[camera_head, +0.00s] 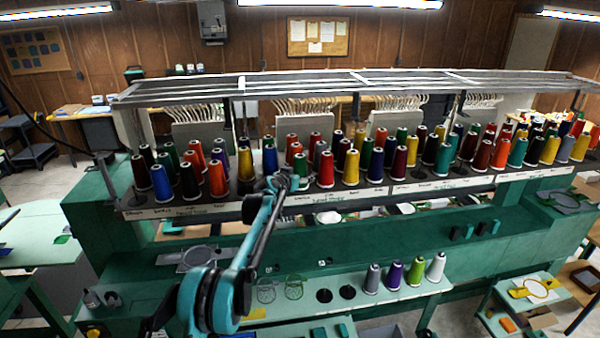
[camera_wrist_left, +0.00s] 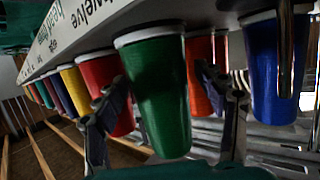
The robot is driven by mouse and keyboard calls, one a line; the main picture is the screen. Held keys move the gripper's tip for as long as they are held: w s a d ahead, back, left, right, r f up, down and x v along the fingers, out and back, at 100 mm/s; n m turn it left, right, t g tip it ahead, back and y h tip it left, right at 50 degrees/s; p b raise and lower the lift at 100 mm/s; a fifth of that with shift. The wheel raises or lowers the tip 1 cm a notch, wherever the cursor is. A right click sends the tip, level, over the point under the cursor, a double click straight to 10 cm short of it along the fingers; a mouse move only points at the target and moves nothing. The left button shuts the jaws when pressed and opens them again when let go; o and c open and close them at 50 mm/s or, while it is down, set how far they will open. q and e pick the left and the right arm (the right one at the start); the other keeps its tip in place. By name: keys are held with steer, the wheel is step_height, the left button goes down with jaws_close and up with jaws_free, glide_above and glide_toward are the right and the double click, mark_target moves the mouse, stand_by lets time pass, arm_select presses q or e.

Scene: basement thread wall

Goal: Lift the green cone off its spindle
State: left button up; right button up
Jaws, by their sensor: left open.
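The green cone (camera_head: 300,163) stands in the front row of the thread rack, between a blue cone and a red cone. My left gripper (camera_head: 288,179) is in front of it and partly covers it. In the left wrist view, which is upside down, the green cone (camera_wrist_left: 160,95) lies between the two open fingers of my left gripper (camera_wrist_left: 165,125). A gap shows on at least the left side of the cone. Its wide base meets the white-edged rack. The spindle is hidden. My right gripper is not in view.
The blue cone (camera_head: 270,160) and red cone (camera_head: 325,170) stand close on either side. More cones crowd behind. The metal canopy (camera_head: 340,85) hangs above the rack. A lower shelf (camera_head: 350,300) holds several cones, including a lighter green one (camera_head: 416,272).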

mark_target(299, 162)
arm_select(q)
steer(key=c, duration=1.4)
steer(key=shift+o, duration=0.2)
step_height(299, 162, up, 10)
steer(key=shift+r+b, duration=0.1)
steer(key=shift+b, duration=0.25)
